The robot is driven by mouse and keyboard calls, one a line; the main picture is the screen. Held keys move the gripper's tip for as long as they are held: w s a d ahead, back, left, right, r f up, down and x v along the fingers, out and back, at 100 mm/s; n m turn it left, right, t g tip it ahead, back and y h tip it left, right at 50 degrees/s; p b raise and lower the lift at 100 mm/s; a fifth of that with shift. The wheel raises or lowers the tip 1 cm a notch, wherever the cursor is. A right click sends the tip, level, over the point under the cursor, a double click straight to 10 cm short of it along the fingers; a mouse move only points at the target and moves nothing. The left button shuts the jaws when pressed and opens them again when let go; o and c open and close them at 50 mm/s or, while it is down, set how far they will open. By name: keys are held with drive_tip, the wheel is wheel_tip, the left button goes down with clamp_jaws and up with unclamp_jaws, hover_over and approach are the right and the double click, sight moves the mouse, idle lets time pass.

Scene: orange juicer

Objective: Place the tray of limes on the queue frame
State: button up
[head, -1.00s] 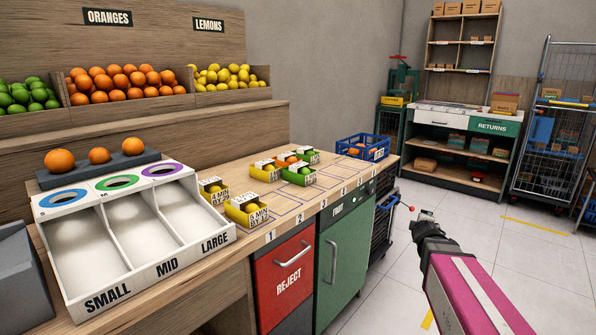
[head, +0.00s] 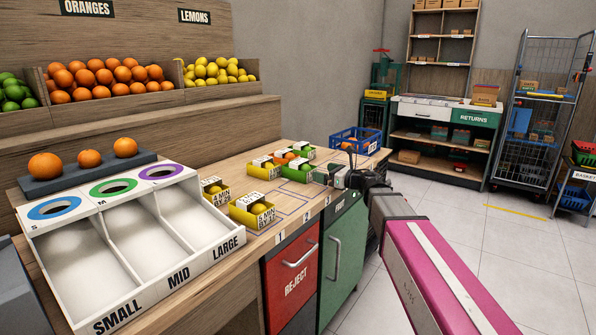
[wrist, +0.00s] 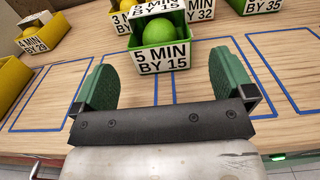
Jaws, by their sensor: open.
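The tray of limes (wrist: 162,60) is a small open tray with green fruit and a white label reading "5 MIN BY 15". It sits on the wooden counter; in the head view the front green tray (head: 297,174) appears to be it. My gripper (wrist: 163,78) is open and empty, its green fingers on either side of the tray's near end, low over the counter. The queue frames are blue outlines on the counter (head: 292,204); empty ones show left (wrist: 50,104) and right of my fingers.
Yellow lemon trays stand at the left (head: 252,211) and behind the limes. Another green tray (wrist: 255,5) is close behind to the right. A blue crate (head: 356,140) stands at the counter's far end. A white sorter (head: 130,240) fills the near left.

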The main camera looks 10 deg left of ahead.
sight(305, 167)
drive_tip(key=x, duration=0.9)
drive_tip(key=shift+a, duration=0.2)
drive_tip(key=c, duration=0.9)
drive_tip(key=shift+r, duration=0.1)
